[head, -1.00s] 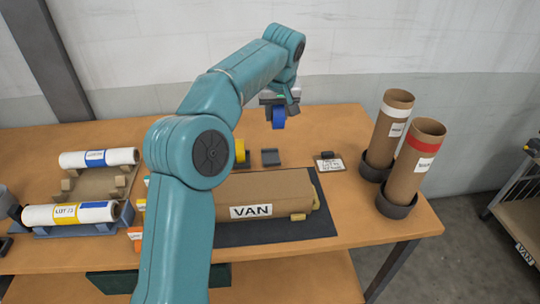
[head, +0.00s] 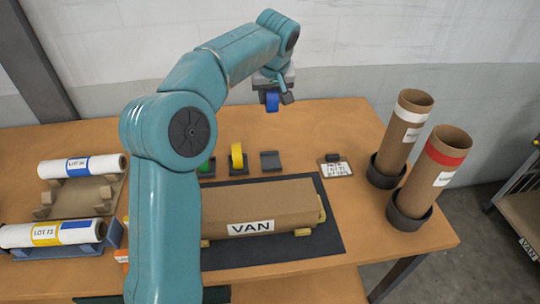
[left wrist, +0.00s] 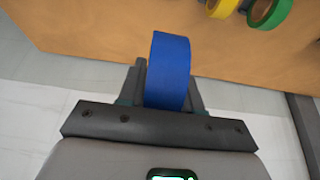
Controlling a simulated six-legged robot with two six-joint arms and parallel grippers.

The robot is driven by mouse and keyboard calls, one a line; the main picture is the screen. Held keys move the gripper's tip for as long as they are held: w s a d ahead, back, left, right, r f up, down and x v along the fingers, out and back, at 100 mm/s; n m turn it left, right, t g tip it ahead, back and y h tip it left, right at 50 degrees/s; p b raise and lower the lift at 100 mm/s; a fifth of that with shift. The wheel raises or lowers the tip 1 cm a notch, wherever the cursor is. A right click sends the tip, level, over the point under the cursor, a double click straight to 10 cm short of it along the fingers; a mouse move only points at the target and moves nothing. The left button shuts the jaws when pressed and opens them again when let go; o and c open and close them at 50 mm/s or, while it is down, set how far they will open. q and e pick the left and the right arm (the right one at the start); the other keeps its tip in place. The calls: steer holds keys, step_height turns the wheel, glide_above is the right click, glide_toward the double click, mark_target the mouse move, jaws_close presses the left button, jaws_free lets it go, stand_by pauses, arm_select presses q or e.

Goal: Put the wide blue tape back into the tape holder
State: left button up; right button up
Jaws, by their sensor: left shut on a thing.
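The wide blue tape (head: 272,102) is held by my left gripper (head: 277,95) above the back edge of the table, apart from any holder. In the left wrist view, the blue tape roll (left wrist: 169,75) stands between the two dark fingers, which are shut on it. An empty dark grey tape holder (head: 271,161) stands on the table below and nearer than the tape. To its left, a yellow tape (head: 237,155) and a green tape (head: 208,168) sit in similar holders; my arm partly hides the green one. My right gripper is out of view.
A wrapped roll marked VAN (head: 265,208) lies on a dark mat (head: 325,240) in front of the holders. Two upright cardboard tubes (head: 401,132) (head: 430,170) stand further right. White rolls (head: 83,166) lie in cradles at left.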

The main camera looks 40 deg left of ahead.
arm_select(q)
step_height(320, 180, down, 19)
steer(key=shift+f, duration=0.1)
steer(key=shift+w+f, duration=0.1)
steer(key=shift+f, duration=0.05)
steer(key=shift+b, duration=0.35)
steer(key=shift+f, duration=0.1)
steer(key=o, duration=0.9)
